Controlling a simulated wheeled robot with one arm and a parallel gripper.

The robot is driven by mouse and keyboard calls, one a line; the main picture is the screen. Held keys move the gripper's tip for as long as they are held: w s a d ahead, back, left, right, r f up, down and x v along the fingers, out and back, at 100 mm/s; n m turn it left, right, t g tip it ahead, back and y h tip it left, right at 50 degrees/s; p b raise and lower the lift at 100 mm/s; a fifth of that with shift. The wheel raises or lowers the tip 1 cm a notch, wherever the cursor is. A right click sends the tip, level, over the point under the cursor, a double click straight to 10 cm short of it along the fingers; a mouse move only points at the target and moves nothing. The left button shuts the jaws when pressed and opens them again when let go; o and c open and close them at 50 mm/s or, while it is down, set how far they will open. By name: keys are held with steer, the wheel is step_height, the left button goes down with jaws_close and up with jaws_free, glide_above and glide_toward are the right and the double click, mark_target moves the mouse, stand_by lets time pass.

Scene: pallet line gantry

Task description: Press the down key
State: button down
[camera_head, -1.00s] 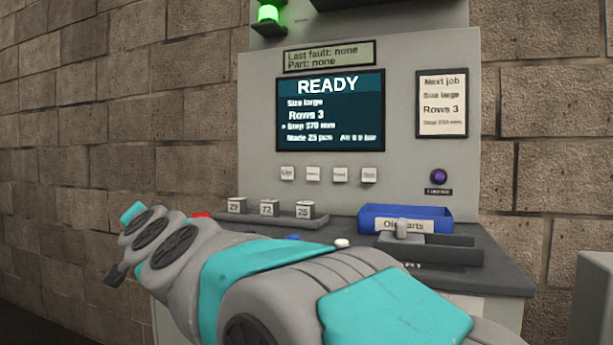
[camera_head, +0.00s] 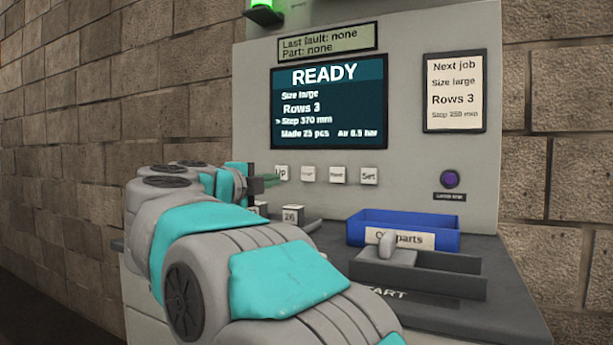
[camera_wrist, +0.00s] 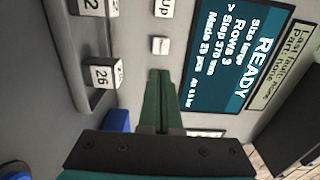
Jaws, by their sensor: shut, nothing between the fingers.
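A row of small white keys is on the grey panel under the screen. The leftmost key (camera_head: 282,173) reads "Up", the second key (camera_head: 308,174) has a label too small to read, and the rightmost key (camera_head: 369,175) reads "Set". My gripper (camera_head: 280,180) is shut and empty, its tip by the lower edge of the Up key in the head view. In the wrist view the shut fingers (camera_wrist: 160,76) point at the second key (camera_wrist: 160,45), with the Up key (camera_wrist: 163,8) beyond it. Contact cannot be told. The screen (camera_head: 328,105) shows READY, with the cursor at Step 370 mm.
A card (camera_head: 455,92) reads "Next job", Rows 3. A purple button (camera_head: 450,179) is at the right. Below are a blue bin (camera_head: 440,240), a lever (camera_head: 397,252) and numbered blocks (camera_head: 292,216), partly behind my arm. A green lamp (camera_head: 264,12) is lit above.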

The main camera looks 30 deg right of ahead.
mark_target(307, 174)
steer(key=p+x, duration=0.1)
steer(key=x, duration=1.3)
steer(key=shift+a, duration=0.1)
